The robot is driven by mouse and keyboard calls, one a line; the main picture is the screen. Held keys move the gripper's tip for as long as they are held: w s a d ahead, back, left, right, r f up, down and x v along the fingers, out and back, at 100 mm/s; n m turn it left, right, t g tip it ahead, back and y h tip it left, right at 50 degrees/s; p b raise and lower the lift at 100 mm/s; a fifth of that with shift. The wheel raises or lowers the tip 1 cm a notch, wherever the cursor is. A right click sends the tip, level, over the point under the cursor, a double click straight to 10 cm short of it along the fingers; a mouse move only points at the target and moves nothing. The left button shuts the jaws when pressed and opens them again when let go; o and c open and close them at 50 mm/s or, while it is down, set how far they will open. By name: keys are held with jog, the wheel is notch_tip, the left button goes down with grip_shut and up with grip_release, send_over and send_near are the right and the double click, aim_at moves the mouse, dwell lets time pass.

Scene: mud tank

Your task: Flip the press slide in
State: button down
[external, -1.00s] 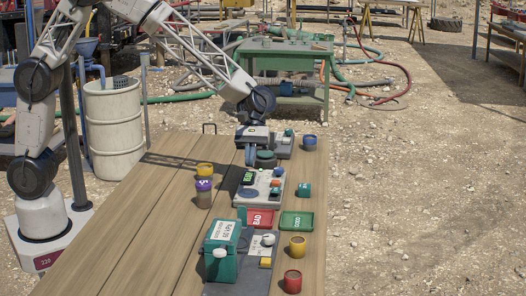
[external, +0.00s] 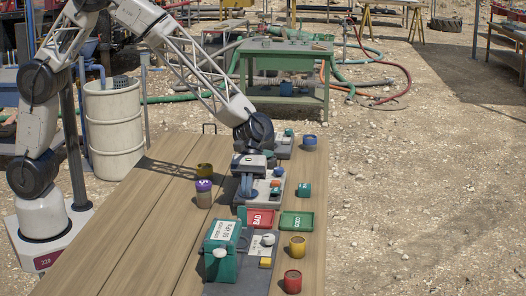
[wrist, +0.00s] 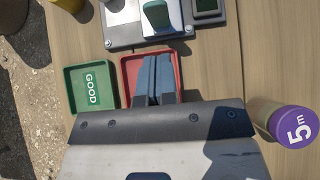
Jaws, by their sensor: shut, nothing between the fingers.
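The press (external: 221,245) stands at the front of the bench, a green box with a white pressure label and a white knob on a grey base. A small upright green piece (external: 241,215) rises at its back edge. I cannot tell which part is the slide. My gripper (external: 247,192) is shut and empty above the grey instrument behind the trays. In the wrist view my fingertips (wrist: 153,62) overlap the red tray, short of the press.
The red BAD tray (external: 248,219) and green GOOD tray (external: 297,230) lie between my gripper and the press. A purple-lidded cup (external: 204,186) stands left. Yellow (external: 297,251) and red (external: 293,282) cups stand right. The bench's left half is mostly clear.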

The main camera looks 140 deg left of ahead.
aim_at(239, 212)
jog(key=shift+w+d+f, duration=0.2)
jog(key=shift+w+d, duration=0.4)
jog(key=shift+w+d+f, duration=0.15)
jog(key=shift+w+d, duration=0.95)
jog(key=shift+w+d, duration=3.05)
jog(key=shift+d, duration=0.1)
jog(key=shift+s, duration=0.1)
jog(key=shift+s+a, duration=0.4)
jog(key=shift+a, duration=0.1)
jog(key=shift+s+a, duration=1.1)
jog(key=shift+a, duration=0.15)
jog(key=v, duration=1)
